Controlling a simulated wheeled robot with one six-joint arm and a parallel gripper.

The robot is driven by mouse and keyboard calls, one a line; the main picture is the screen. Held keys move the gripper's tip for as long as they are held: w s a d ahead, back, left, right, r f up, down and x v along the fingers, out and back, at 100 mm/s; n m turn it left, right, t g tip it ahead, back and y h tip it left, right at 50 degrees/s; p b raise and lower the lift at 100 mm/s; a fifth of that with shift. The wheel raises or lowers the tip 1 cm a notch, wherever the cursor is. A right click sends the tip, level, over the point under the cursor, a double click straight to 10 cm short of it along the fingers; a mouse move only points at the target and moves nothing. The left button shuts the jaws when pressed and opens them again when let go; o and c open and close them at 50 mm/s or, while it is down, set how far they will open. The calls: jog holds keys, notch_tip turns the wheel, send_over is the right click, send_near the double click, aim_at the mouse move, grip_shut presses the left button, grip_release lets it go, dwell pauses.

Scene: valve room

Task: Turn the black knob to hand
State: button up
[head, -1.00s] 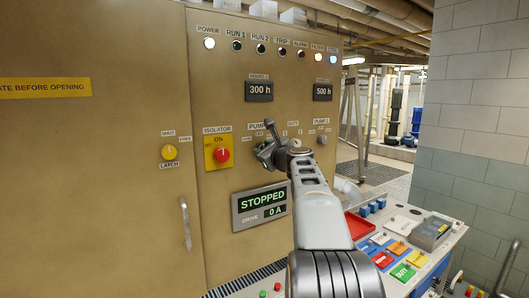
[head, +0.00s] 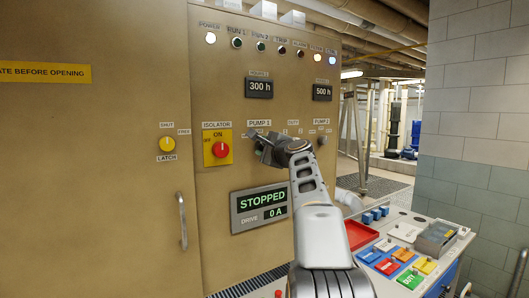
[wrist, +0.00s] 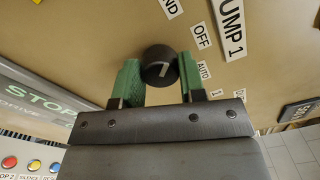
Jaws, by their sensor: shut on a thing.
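I cannot tell exactly which label the mark points to. In the head view my gripper (head: 262,147) is at the panel below the PUMP 1 label (head: 259,122) and hides the knob.
A red isolator knob (head: 220,150) on a yellow plate is left of my gripper. The drive display (head: 262,206) below reads STOPPED, 0 A. A PUMP 2 knob (head: 322,140) is to the right. A desk with a red tray (head: 360,235) and coloured blocks stands lower right.

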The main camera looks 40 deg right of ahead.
jog(key=shift+n, duration=0.4)
jog(key=o, duration=0.9)
jog(key=s+b, duration=0.1)
jog(key=s, duration=0.3)
jog(key=s+b, duration=0.2)
jog(key=s, duration=0.3)
jog(key=s+a+b, duration=0.1)
jog(key=s+b, duration=0.1)
jog(key=s, duration=0.2)
jog(key=shift+s+f, duration=0.15)
jog(key=shift+s, duration=0.25)
